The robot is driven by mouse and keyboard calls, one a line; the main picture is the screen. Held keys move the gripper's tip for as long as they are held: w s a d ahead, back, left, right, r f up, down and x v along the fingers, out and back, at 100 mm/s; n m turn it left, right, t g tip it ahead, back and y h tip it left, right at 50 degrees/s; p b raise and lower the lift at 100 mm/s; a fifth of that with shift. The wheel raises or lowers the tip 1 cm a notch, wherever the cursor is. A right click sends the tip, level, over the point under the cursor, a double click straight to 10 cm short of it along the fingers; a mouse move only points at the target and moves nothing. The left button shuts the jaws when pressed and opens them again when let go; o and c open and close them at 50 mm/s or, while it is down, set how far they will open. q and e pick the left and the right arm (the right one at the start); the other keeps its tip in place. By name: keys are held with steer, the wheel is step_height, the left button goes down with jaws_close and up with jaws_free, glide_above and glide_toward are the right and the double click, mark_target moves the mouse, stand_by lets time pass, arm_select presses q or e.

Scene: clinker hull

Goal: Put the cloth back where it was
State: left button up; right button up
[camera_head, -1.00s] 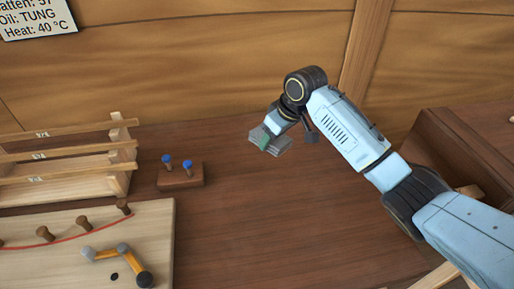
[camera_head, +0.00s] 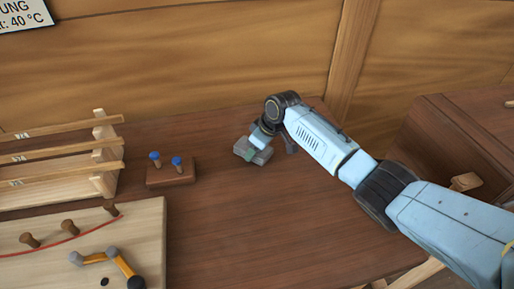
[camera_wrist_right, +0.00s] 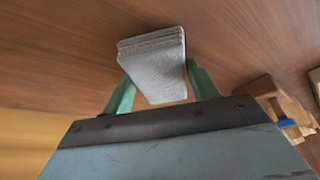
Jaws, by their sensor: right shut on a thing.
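The grey folded cloth (camera_head: 262,157) is in my right gripper (camera_head: 250,154), at the far middle part of the brown table (camera_head: 250,225). In the right wrist view, the layered cloth (camera_wrist_right: 155,65) sits between the two green fingers of my right gripper (camera_wrist_right: 160,88), which are shut on it. The cloth is at or close above the table top; I cannot tell whether it touches. My left gripper is not in view.
A small brown block (camera_head: 171,175) with two blue-topped pins stands left of the cloth. A wooden rack (camera_head: 105,150) and a pale board (camera_head: 140,230) with pegs lie farther left. The wooden wall (camera_head: 200,60) is behind. The table's middle is clear.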

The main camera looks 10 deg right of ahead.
steer(key=shift+f, duration=0.1)
steer(key=shift+f, duration=0.1)
steer(key=o, duration=0.9)
steer(key=shift+o, duration=0.2)
steer(key=shift+d+r, duration=0.1)
steer(key=shift+r, duration=0.25)
steer(key=p+v, duration=0.2)
steer(key=v, duration=0.9)
steer(key=shift+r, duration=0.25)
steer(key=shift+s, duration=0.1)
